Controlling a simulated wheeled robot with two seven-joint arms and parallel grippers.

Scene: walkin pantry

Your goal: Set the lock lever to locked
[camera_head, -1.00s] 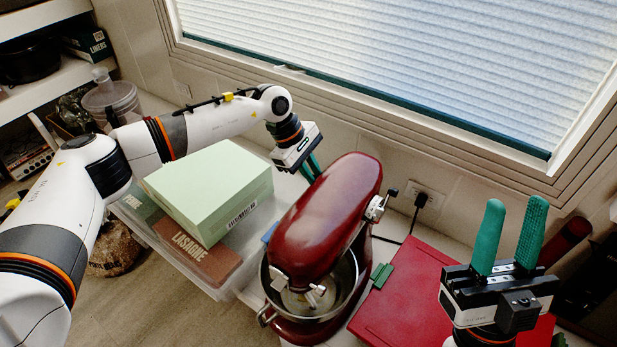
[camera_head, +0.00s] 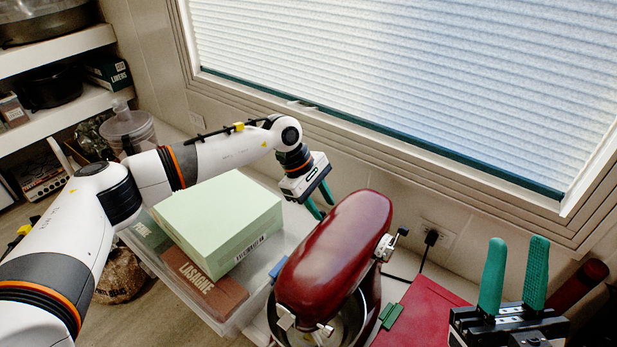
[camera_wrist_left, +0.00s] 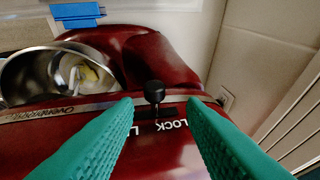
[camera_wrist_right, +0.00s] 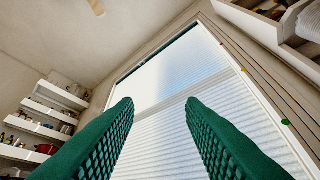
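The red stand mixer (camera_head: 335,250) stands on the counter. In the left wrist view, its lock lever is a black round knob (camera_wrist_left: 154,92) on the side of the mixer, upright in a dark slot. Below the slot the white word LOCK (camera_wrist_left: 170,125) shows to the right; a second label to the left is mostly hidden by a finger. My left gripper (camera_head: 321,202) is open, with its green fingers on either side of the knob and a gap to each. It is behind the mixer in the head view. My right gripper (camera_head: 516,245) is open, empty and points up.
Left of the mixer, a clear bin (camera_head: 245,312) holds a pale green box (camera_head: 220,220) and a lasagne box (camera_head: 203,282). A red board (camera_head: 430,315) lies to the right. The window blind (camera_head: 400,80) and wall are close behind. A steel bowl (camera_wrist_left: 35,80) sits in the mixer.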

